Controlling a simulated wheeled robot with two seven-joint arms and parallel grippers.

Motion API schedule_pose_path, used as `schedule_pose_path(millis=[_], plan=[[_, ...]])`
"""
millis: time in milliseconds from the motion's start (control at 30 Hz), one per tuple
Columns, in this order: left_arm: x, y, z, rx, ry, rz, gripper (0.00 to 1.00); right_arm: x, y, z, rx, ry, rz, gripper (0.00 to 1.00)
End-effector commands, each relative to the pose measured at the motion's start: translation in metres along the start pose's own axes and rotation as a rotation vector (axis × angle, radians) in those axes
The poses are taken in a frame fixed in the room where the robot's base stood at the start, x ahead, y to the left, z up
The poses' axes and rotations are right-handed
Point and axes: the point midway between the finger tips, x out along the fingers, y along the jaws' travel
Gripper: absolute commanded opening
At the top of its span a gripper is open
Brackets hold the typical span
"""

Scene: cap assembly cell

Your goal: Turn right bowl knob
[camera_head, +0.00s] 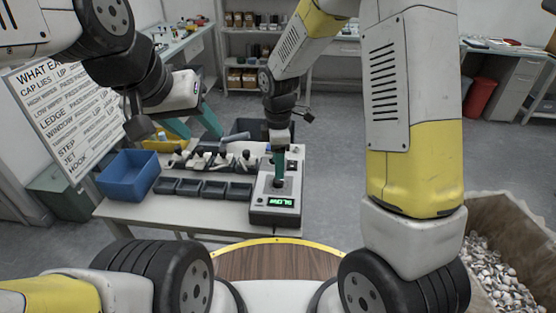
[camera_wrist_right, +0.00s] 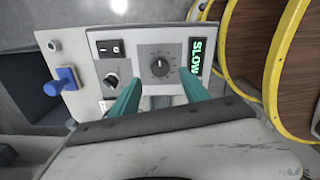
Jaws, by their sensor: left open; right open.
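A grey-white control box (camera_head: 272,218) stands at the right end of the table. In the right wrist view its panel (camera_wrist_right: 135,42) carries a round black knob (camera_wrist_right: 160,67) on a dark scaled plate, beside a green display (camera_wrist_right: 200,57) reading SLOW. A smaller black knob (camera_wrist_right: 111,80) sits to its left. My right gripper (camera_wrist_right: 163,78) is open, its teal fingers on either side of the scaled knob; I cannot tell whether they touch it. In the head view the right gripper (camera_head: 279,170) points down at the box. My left gripper (camera_head: 192,126) is open, empty, above the table's back.
A blue bin (camera_head: 128,176) and several dark small trays (camera_head: 213,189) stand left of the box. A yellow-edged round wooden top (camera_head: 275,262) lies nearest me. A carton of caps (camera_head: 500,285) stands right.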

Motion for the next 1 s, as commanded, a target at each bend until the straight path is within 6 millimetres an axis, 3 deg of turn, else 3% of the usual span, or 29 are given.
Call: schedule_pose_path(millis=[100,300,667,933,1000], plan=[[0.0,0.0,0.0,0.0,0.0,0.0,0.48,0.022,-0.001,0.0,0.0,-0.002,-0.005,0.54],[0.0,0.0,0.0,0.0,0.0,0.0,0.48,0.046,-0.001,0.0,0.001,0.0,-0.002,0.54],[0.0,0.0,0.0,0.0,0.0,0.0,0.48,0.054,0.0,0.0,0.002,0.0,0.0,0.54],[0.0,0.0,0.0,0.0,0.0,0.0,0.48,0.053,0.0,0.0,0.002,0.0,0.0,0.05],[0.0,0.0,0.0,0.0,0.0,0.0,0.48,0.053,0.0,0.0,0.002,0.0,0.0,0.0]])
